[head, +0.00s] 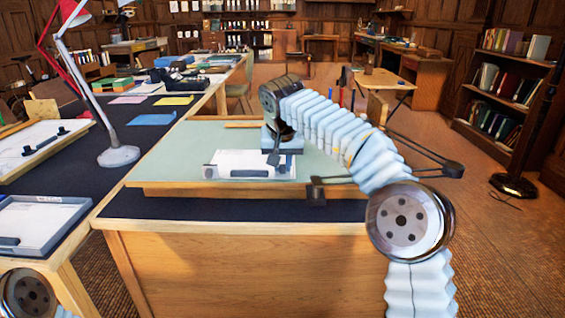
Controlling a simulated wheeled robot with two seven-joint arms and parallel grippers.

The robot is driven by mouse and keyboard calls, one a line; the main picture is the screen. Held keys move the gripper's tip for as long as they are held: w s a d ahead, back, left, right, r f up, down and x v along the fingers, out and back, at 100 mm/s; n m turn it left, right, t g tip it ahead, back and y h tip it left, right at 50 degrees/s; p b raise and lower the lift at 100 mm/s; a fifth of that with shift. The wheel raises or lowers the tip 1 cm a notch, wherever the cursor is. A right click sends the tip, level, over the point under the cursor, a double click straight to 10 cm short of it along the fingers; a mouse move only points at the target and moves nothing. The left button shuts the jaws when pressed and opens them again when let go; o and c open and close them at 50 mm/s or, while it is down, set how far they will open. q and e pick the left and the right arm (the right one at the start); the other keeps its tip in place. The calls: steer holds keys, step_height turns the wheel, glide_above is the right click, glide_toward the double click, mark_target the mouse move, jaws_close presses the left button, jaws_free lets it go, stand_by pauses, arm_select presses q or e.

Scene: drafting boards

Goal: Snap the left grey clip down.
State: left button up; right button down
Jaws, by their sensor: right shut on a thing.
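A pale green drafting board (200,140) with a wooden edge lies on the desk in front of me. A white sheet or shallow tray (228,160) lies on it, with a small dark grey clip-like piece (209,172) at its left front corner. A dark grey bar (249,173) lies along its front edge. My right gripper (279,159) points down at the right part of the white sheet, right of both pieces. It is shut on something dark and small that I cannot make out. My left gripper is out of view.
A dark block (316,191) sits at the board's front edge, with a thin black arm running right. A lamp (118,156) stands on the left table, near a white tray (40,222). The board's left part is clear.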

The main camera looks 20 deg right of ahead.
stand_by(0.3)
steer(key=c, duration=1)
jaws_free()
steer(key=shift+c, duration=0.2)
steer(key=v, duration=1.3)
steer(key=shift+r, duration=0.3)
steer(key=shift+s, duration=0.1)
